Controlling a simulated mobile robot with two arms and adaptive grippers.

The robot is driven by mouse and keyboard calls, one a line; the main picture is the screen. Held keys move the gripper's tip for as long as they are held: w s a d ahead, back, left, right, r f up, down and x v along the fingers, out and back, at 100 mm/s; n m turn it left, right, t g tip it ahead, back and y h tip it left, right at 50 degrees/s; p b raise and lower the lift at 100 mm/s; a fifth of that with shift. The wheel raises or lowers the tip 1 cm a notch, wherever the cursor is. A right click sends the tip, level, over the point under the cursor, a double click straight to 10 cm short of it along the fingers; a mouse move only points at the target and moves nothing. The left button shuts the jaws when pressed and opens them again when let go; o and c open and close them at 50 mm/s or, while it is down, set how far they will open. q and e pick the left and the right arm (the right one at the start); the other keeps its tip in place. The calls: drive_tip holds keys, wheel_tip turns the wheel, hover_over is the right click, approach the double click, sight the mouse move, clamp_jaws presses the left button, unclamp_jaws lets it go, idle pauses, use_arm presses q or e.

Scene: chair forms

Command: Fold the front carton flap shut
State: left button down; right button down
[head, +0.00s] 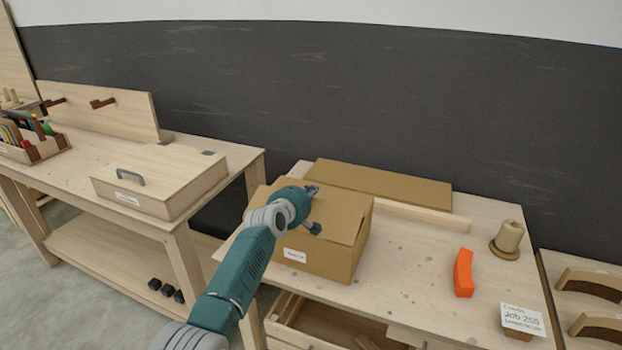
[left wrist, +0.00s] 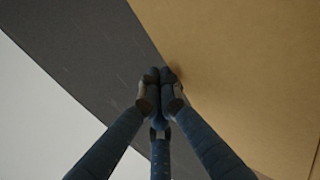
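A brown cardboard carton (head: 318,258) with a white label on its front stands on the middle workbench. Its top (head: 345,212) looks mostly covered by flaps; a slight gap shows near its right front corner. My arm hides the carton's left part, so I cannot tell exactly how the front flap lies. My left gripper (head: 313,208) is over the carton's top, close to it. In the left wrist view, the fingers (left wrist: 160,82) are drawn together with nothing seen between them, beside a brown cardboard surface (left wrist: 240,70); contact is unclear. My right gripper is out of view.
To the right are an orange block (head: 464,273), a spool (head: 509,238) and a sign card (head: 522,318). A lidded wooden box (head: 160,180) sits on the left bench.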

use_arm(q)
drive_tip(key=shift+w+d+f+g+b, duration=0.15)
drive_tip(key=shift+w+f+b, duration=0.1)
drive_tip(key=shift+f+b, duration=0.25)
drive_tip(key=shift+w+d+f+g+b, duration=0.15)
drive_tip(key=shift+w+f+b, duration=0.1)
drive_tip(key=shift+f, duration=0.35)
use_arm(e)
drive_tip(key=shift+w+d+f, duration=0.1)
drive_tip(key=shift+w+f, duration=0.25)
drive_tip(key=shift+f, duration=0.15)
use_arm(q)
drive_tip(key=shift+r, duration=0.15)
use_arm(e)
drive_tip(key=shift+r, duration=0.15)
